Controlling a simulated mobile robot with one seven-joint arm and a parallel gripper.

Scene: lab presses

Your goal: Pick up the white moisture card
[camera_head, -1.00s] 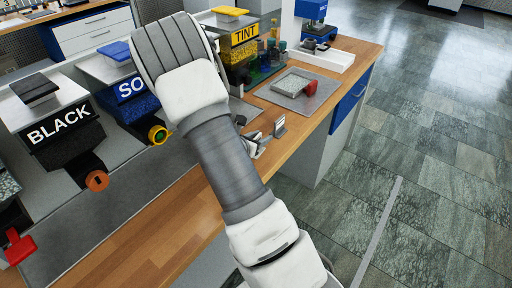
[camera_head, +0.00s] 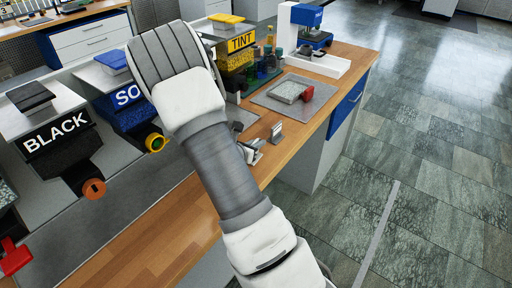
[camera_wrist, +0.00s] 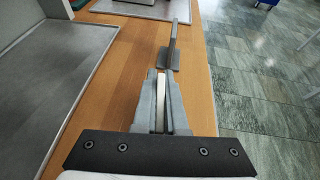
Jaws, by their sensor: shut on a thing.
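The white moisture card (camera_wrist: 161,88) shows as a thin white upright strip between the two grey fingers of my gripper (camera_wrist: 160,78) in the wrist view. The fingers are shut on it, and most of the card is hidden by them. In the head view my gripper (camera_head: 251,151) is partly hidden behind my arm, low over the wooden bench. I cannot tell whether the card touches the bench.
A grey metal stand (camera_wrist: 173,55) is just beyond my fingertips; it also shows in the head view (camera_head: 276,133). A grey tray (camera_wrist: 62,95) lies left. Dispensers labelled BLACK (camera_head: 65,145) and TINT (camera_head: 238,58) line the bench. The bench's right edge is close.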

